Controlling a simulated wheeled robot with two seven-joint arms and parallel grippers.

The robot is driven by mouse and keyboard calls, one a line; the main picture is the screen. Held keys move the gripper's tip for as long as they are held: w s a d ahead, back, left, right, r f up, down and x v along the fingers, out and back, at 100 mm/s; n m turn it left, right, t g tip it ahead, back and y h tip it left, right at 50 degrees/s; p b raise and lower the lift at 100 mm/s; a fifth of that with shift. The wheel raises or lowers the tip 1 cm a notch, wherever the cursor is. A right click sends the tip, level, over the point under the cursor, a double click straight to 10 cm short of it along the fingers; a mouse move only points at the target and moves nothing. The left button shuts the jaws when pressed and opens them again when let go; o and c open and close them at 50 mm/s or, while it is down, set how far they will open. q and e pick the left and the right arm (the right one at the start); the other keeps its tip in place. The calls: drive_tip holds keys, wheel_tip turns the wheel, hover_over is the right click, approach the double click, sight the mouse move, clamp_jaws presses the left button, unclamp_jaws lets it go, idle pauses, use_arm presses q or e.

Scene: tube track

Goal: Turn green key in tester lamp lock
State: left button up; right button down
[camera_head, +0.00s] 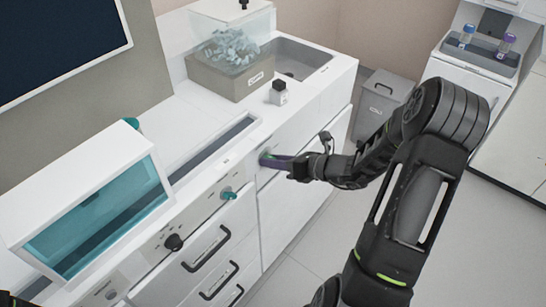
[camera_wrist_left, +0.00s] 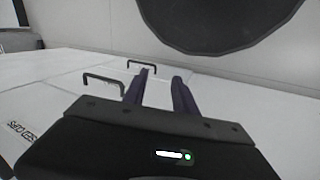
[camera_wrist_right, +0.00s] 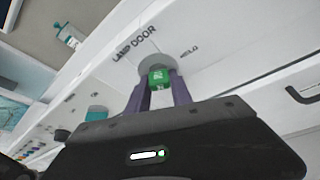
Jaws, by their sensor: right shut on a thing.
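The green key (camera_wrist_right: 158,78) sits at the round grey lock (camera_wrist_right: 152,62) on the white front panel, under a label reading "LAMP DOOR". My right gripper (camera_wrist_right: 158,92) is shut on the green key, one purple finger on each side. In the head view, my right gripper (camera_head: 276,162) reaches the panel from the right, and its fingers largely cover the key and lock. How deep the key sits cannot be told. My left gripper (camera_wrist_left: 160,78) is open in the left wrist view, with nothing between its fingers.
A teal knob (camera_head: 228,195) and a black knob (camera_head: 173,242) stick out of the panel left of my right gripper. Drawers with black handles (camera_head: 205,248) are below.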

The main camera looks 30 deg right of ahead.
drive_tip(key=shift+d+r+m+p, duration=0.1)
drive_tip(key=shift+r+m+p, duration=0.05)
drive_tip(key=shift+m+p, duration=0.45)
drive_tip(key=shift+y, duration=0.3)
drive_tip(key=shift+m+y+p, duration=0.4)
drive_tip(key=shift+m+p, duration=0.1)
drive_tip(key=shift+p, duration=0.4)
drive_tip(key=shift+m+p, duration=0.35)
drive_tip(key=shift+m, duration=0.15)
drive_tip(key=shift+y, duration=0.4)
